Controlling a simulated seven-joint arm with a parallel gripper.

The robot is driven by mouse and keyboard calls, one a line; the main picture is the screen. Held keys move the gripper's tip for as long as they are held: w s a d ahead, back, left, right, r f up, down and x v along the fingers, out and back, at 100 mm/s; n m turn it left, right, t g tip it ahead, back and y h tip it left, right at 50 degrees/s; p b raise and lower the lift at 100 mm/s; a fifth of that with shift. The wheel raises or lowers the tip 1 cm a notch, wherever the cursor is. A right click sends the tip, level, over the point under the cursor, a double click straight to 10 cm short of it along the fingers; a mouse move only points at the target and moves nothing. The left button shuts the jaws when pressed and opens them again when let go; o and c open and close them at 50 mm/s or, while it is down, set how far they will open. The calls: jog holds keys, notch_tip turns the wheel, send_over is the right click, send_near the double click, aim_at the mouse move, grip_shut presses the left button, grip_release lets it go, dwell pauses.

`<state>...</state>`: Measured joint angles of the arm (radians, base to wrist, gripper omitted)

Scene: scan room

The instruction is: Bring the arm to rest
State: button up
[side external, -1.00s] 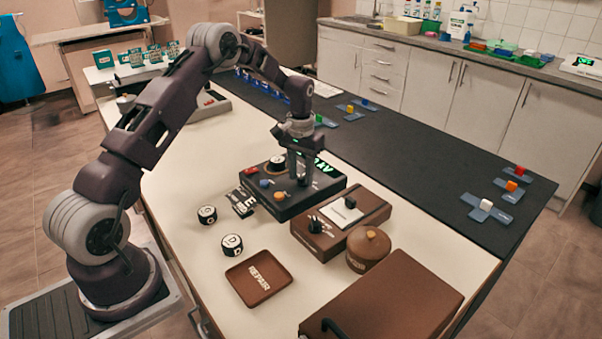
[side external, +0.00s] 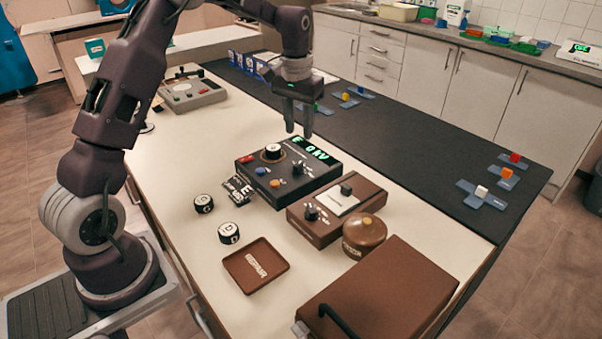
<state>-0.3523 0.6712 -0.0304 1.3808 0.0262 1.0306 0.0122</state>
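My gripper (side external: 298,122) hangs fingers down in the air above the back of the black control box (side external: 290,188). Its two fingers are apart and nothing shows between them. It looks clear of the box. The box has a green lit display (side external: 311,148), a round white-topped knob (side external: 272,150) and several coloured buttons. My arm reaches up and over from its base at the left, and its upper part is cut off by the top edge of the view.
A brown device (side external: 335,213), a brown round pot (side external: 364,236), a brown case (side external: 380,295) and a brown tray (side external: 283,285) stand in front. Two lettered round pieces (side external: 228,232) lie on the white table. A grey device (side external: 193,93) stands behind. The dark strip has free room.

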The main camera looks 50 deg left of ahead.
jog(key=s+d+r+m+t, duration=0.2)
jog(key=s+d+r+t, duration=0.1)
jog(key=s+d+r, duration=0.95)
jog(key=s+d+m+t, duration=0.1)
jog(key=s+d+t, duration=0.1)
jog(key=s, duration=1.7)
jog(key=shift+d+f, duration=0.4)
jog(key=shift+d, duration=0.25)
